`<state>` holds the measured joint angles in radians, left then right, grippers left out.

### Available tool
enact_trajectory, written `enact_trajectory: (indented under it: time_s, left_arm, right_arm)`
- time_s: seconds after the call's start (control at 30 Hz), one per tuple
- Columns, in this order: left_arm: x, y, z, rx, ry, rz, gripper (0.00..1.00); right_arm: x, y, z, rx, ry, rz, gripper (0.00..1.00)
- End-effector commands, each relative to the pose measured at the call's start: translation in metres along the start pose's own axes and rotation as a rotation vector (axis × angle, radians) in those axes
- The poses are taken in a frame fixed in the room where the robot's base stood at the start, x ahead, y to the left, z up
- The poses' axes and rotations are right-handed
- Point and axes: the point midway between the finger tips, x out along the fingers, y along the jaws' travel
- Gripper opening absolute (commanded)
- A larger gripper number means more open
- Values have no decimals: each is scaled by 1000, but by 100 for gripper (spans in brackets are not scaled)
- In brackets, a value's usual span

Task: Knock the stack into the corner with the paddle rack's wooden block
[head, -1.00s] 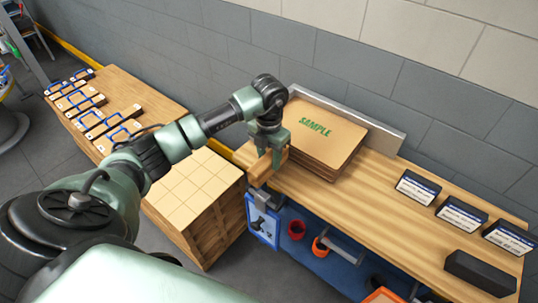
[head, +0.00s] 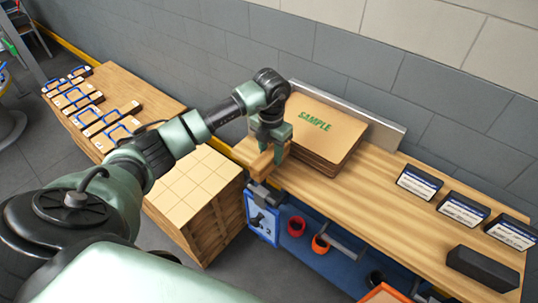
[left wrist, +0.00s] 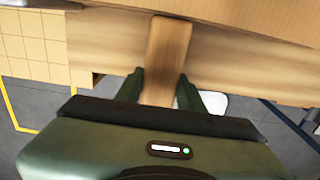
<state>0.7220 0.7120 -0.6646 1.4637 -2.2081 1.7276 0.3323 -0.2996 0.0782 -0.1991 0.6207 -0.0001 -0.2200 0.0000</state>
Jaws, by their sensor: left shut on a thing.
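The stack (head: 345,130) of brown sheets, with "SAMPLE" in green on top, lies on the wooden bench against a grey metal fence (head: 385,131) at the back. My left gripper (head: 268,150) is at the stack's near left side, shut on the wooden block (head: 262,163). In the left wrist view the block (left wrist: 167,50) sticks out between the two fingers (left wrist: 160,90), above the bench surface. Its far end is close to the brown sheet edge at the top of that view. I cannot tell whether they touch. My right gripper is not in view.
The bench (head: 390,200) has clear wood to the right of the stack. Black labelled boxes (head: 463,211) and a black block (head: 483,268) lie further right. Tan cartons (head: 195,185) stand left of the bench. A blue panel with red and orange cups (head: 296,226) is below its front edge.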

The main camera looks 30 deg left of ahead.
Motion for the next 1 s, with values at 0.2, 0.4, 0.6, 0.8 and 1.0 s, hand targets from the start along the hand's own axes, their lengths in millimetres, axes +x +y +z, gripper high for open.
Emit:
enact_trajectory:
  time_s: [0.2,0.4,0.6,0.8,1.0]
  left_arm:
    - [0,0,8,0,-3,1,0]
    - [-2,0,10,-1,-8,1,0]
    - [-4,1,10,-2,-13,1,0]
    - [-5,2,4,-2,-15,2,0]
    - [-4,1,-8,-1,-8,1,0]
  right_arm:
    - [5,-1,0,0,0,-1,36]
    - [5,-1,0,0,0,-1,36]
    - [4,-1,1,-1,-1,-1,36]
    - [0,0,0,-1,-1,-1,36]
    - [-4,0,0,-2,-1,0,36]
